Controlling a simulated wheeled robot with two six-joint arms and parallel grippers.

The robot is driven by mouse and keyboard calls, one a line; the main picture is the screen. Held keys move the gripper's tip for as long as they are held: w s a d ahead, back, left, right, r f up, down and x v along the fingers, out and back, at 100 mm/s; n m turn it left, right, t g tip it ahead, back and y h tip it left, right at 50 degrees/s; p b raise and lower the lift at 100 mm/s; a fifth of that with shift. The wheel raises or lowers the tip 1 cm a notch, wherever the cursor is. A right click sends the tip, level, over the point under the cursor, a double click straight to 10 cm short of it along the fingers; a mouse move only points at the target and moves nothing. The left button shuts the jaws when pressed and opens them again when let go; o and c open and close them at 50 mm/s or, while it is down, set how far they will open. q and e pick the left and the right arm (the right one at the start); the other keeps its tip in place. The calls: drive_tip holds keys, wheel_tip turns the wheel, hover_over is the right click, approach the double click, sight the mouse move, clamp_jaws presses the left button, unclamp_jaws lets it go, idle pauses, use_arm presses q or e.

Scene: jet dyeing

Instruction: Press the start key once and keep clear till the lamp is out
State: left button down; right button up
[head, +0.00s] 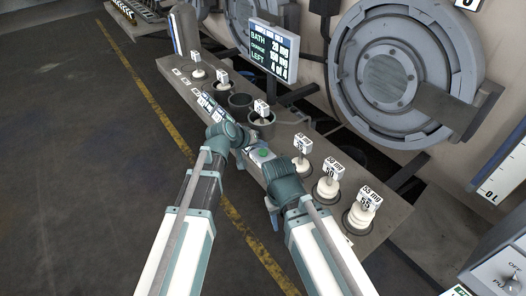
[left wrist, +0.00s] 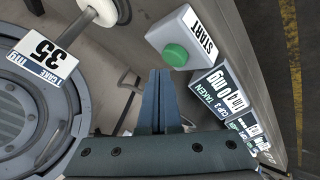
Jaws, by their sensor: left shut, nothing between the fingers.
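The start key is a round green button (left wrist: 177,55) on a grey box marked START (left wrist: 203,36). In the head view the green button (head: 262,153) shows small on the bench between my two arms. My left gripper (head: 249,142) is beside it, and its shut, empty fingers (left wrist: 160,76) end just short of the box in the left wrist view, apart from the button. My right arm's wrist is just right of the key; its fingertips are too hidden to judge. I cannot make out a lamp, lit or unlit.
A screen (head: 273,47) reads bath 20 mg, left 4 of 4. A large round machine door (head: 390,75) is behind. The floor (head: 90,150) at left is clear.

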sight(261, 153)
use_arm(q)
drive_tip(key=shift+f, duration=0.1)
idle(0.4)
drive_tip(key=shift+f+b, duration=0.3)
drive_tip(key=shift+b, duration=0.15)
drive_tip(key=shift+f+b, duration=0.5)
idle(0.5)
drive_tip(key=shift+r, duration=0.1)
idle(0.4)
drive_tip(key=shift+r+p, duration=0.85)
drive_tip(key=shift+p, duration=0.1)
wheel_tip(261, 153, up, 5)
drive_tip(key=p, duration=0.5)
